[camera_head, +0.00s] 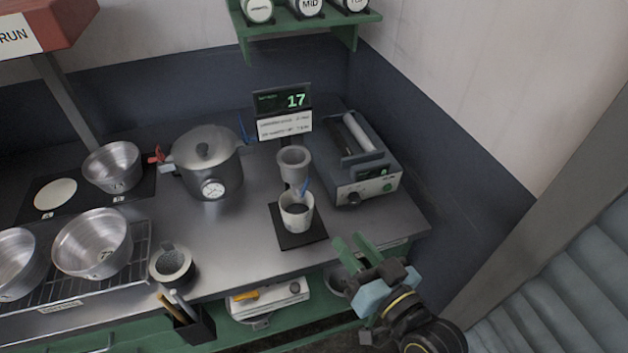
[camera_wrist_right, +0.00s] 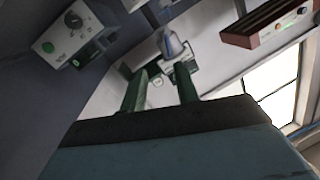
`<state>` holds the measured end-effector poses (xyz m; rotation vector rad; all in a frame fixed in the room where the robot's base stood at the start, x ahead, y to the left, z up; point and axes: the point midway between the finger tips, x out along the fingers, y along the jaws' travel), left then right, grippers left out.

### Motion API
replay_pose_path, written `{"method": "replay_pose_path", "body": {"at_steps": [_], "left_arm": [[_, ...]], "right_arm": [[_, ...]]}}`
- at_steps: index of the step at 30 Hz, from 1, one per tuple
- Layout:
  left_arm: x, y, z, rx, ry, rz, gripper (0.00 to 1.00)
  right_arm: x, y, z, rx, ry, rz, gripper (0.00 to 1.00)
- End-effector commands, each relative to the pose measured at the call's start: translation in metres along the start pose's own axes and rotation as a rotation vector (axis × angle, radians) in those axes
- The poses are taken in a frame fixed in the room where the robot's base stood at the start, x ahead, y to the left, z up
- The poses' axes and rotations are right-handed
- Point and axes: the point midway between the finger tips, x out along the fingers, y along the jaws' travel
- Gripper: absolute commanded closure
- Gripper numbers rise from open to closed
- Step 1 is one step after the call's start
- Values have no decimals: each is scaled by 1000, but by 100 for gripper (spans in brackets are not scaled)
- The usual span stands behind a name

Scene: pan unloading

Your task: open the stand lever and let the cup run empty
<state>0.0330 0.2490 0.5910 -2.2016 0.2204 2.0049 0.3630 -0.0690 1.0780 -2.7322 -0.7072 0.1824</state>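A grey cup (camera_head: 294,160) sits in a stand at the middle of the bench in the head view. A small blue lever (camera_head: 304,187) shows just below it; its exact setting is hard to tell. A white cup (camera_head: 297,212) with dark contents or a dark inside stands beneath, on a black square base (camera_head: 300,239). My right gripper (camera_head: 349,239) is open and empty, near the bench's front edge, to the right of and nearer than the base. Its two green fingers also show apart in the right wrist view (camera_wrist_right: 160,72). My left gripper is not in view.
A display (camera_head: 283,99) reading 17 stands behind the cup. A grey machine with a knob (camera_head: 365,185) is close on the right. A lidded pot (camera_head: 208,160) with a gauge stands left. Bench in front of the base is clear.

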Motion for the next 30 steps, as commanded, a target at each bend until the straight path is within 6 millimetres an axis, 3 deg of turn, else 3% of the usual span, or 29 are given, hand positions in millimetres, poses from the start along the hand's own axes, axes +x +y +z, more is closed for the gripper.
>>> {"method": "replay_pose_path", "body": {"at_steps": [3,7,21,30], "left_arm": [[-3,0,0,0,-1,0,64],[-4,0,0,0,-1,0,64],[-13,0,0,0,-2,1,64],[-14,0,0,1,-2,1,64]], "right_arm": [[0,-10,-20,7,35,-22,69],[11,-12,-24,8,43,-24,69],[104,-14,-27,9,40,-24,69],[130,-14,-27,7,39,-23,69]]}}
